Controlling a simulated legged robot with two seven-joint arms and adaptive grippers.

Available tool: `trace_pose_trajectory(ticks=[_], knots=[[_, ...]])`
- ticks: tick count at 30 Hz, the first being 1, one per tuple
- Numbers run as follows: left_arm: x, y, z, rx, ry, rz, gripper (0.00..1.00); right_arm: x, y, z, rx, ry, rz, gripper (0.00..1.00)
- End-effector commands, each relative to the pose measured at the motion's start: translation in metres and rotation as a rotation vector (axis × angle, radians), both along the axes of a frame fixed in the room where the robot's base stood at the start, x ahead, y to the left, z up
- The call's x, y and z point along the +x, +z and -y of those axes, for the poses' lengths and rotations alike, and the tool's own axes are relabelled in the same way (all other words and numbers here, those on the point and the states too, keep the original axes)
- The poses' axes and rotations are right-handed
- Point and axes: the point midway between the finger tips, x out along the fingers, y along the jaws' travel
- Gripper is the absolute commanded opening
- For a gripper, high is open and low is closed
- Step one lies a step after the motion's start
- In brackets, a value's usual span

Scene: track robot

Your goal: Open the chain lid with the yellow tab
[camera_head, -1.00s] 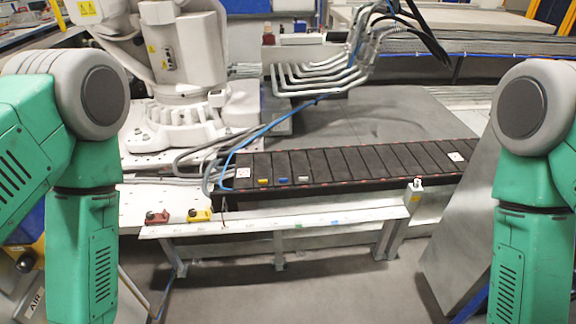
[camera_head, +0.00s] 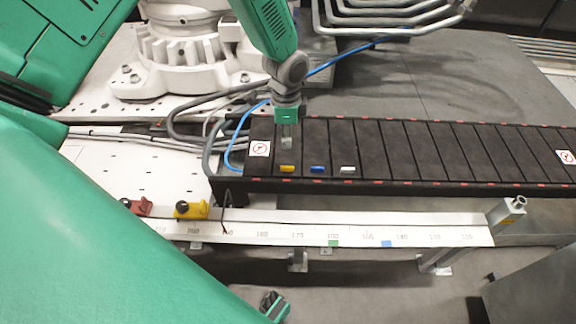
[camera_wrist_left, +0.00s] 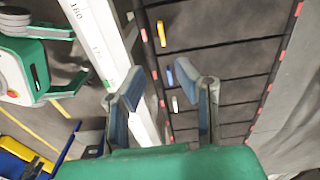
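The black chain (camera_head: 405,150) lies across the head view, with flat lids along its top. A yellow tab (camera_head: 287,169), a blue tab (camera_head: 317,169) and a white tab (camera_head: 348,169) sit along its near edge. My left gripper (camera_head: 287,143) points down over the lid with the yellow tab, just behind that tab. In the left wrist view its two fingers (camera_wrist_left: 168,92) are spread, with nothing between them. The yellow tab (camera_wrist_left: 161,33) shows above them there. Another green gripper (camera_wrist_left: 68,60), apparently my right one, is open and empty at the left of that view.
A white ruler rail (camera_head: 300,230) runs along the chain's near side, with red (camera_head: 138,207) and yellow (camera_head: 191,210) blocks at its left. Grey hoses and a blue cable (camera_head: 238,140) lie left of the chain. A white machine base (camera_head: 185,60) stands behind.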

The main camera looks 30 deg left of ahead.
Motion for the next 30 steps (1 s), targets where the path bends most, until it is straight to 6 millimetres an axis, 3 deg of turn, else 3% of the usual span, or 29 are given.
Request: trace_pose_trajectory(ticks=[5, 15, 21, 30], knots=[[0.006, -0.012, -0.003, 0.011, -0.024, -0.005, 0.28, 0.000, -0.008, 0.000, 0.000, 0.000, 0.000, 0.40], [0.005, -0.087, -0.005, 0.005, -0.020, -0.007, 0.28, 0.000, -0.032, 0.000, 0.000, 0.000, 0.000, 0.40], [0.005, -0.120, -0.005, 0.004, -0.019, -0.006, 0.28, 0.000, -0.043, 0.000, 0.000, 0.000, 0.000, 0.40], [0.005, -0.136, -0.003, 0.007, -0.019, -0.004, 0.28, 0.000, -0.048, 0.000, 0.000, 0.000, 0.000, 0.40]])
